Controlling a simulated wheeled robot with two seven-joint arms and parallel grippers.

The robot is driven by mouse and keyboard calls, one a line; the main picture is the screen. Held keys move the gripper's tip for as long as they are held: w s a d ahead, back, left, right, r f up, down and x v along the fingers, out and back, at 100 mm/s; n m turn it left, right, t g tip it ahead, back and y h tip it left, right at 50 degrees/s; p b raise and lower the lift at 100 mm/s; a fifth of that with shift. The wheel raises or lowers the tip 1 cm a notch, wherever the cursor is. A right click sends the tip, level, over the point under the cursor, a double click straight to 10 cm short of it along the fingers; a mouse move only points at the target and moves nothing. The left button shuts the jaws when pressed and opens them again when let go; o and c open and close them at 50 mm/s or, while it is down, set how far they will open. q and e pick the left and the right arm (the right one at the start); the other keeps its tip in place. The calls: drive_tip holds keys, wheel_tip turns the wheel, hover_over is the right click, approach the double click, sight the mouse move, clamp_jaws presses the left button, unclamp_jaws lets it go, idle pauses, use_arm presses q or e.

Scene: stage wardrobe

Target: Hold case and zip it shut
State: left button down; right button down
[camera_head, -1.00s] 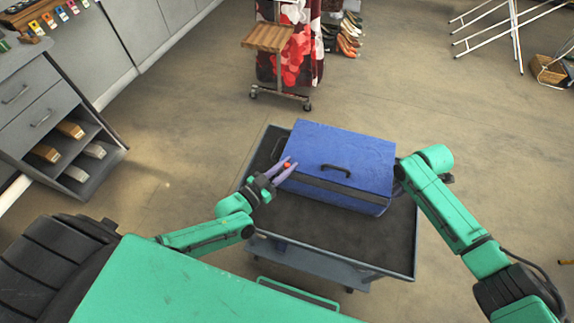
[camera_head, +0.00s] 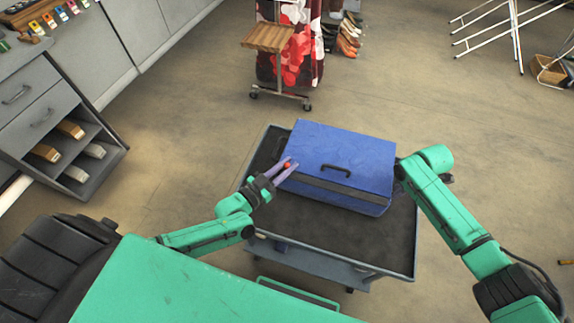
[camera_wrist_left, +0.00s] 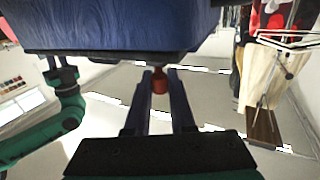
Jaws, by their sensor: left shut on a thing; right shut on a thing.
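The blue case (camera_head: 345,150) lies on a dark-topped cart (camera_head: 330,235), with a black handle (camera_head: 336,170) on its lid. A dark band (camera_head: 335,190) runs along its near side, between lid and lower part. A small red zip pull (camera_head: 287,165) is at the case's left near corner. My left gripper (camera_head: 288,166) is shut on this pull; its fingers flank the red pull (camera_wrist_left: 159,82) in the left wrist view. My right gripper (camera_head: 400,172) is shut on the case's right end, its fingertips mostly hidden; my right arm also shows at left in the left wrist view.
The cart top is bare in front of the case. A grey cabinet (camera_head: 45,110) with open shelves stands at the left. A clothes rack (camera_head: 285,50) and shoes (camera_head: 348,40) are behind the cart. Open floor surrounds the cart.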

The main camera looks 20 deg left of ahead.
use_arm(q)
drive_tip(key=d, duration=0.9)
drive_tip(key=shift+d, duration=0.1)
drive_tip(key=c, duration=0.8)
unclamp_jaws()
drive_tip(key=shift+o, duration=0.2)
drive_tip(key=v, duration=1.2)
